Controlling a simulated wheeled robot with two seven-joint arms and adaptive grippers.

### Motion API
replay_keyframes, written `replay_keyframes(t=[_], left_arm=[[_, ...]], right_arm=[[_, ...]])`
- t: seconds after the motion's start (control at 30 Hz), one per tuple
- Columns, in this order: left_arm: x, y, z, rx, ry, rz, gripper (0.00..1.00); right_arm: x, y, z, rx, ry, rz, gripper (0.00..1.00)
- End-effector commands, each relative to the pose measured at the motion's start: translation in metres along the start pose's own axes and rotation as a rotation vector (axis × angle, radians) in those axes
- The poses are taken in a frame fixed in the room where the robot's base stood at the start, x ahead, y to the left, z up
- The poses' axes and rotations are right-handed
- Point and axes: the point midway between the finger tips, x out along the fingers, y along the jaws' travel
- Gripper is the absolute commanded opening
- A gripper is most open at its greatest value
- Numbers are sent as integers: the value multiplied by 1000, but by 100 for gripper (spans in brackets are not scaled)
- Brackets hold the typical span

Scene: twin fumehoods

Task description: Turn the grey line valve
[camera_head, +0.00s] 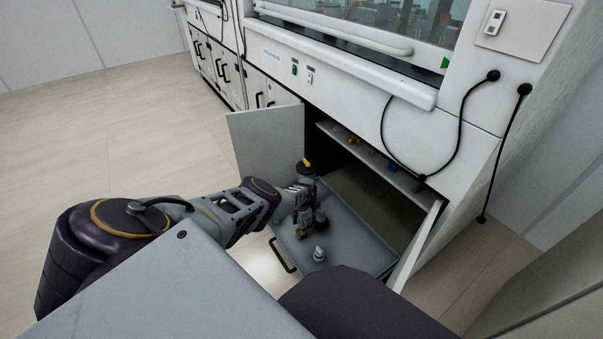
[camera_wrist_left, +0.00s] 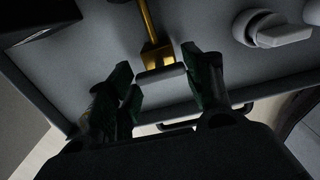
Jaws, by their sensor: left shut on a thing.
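The grey valve handle (camera_wrist_left: 160,77) sits at the end of a brass-coloured stem (camera_wrist_left: 148,22) in the left wrist view. My left gripper (camera_wrist_left: 158,80) has its dark fingers on either side of this handle and is shut on it. In the head view my left gripper (camera_head: 303,222) is low, over the grey panel (camera_head: 350,236) at the open cabinet. The arm and fingers hide the handle there. My right gripper is not in view.
A pale round knob (camera_head: 318,253) stands close to the gripper; it also shows in the wrist view (camera_wrist_left: 275,29). An open door (camera_head: 268,140) stands left of the cabinet. Small yellow (camera_head: 354,140), blue (camera_head: 391,167) and green (camera_head: 418,187) parts sit under the hood. Floor at left is clear.

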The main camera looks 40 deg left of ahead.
Motion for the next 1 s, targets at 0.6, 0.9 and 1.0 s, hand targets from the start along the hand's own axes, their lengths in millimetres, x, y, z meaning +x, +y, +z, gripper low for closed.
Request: replay_keyframes(t=[0.6,0.9,1.0], left_arm=[[0,0,0,2,1,1,72],[0,0,0,1,0,0,72],[0,0,0,-5,0,0,72]], right_arm=[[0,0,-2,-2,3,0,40],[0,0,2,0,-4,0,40],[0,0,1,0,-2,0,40]])
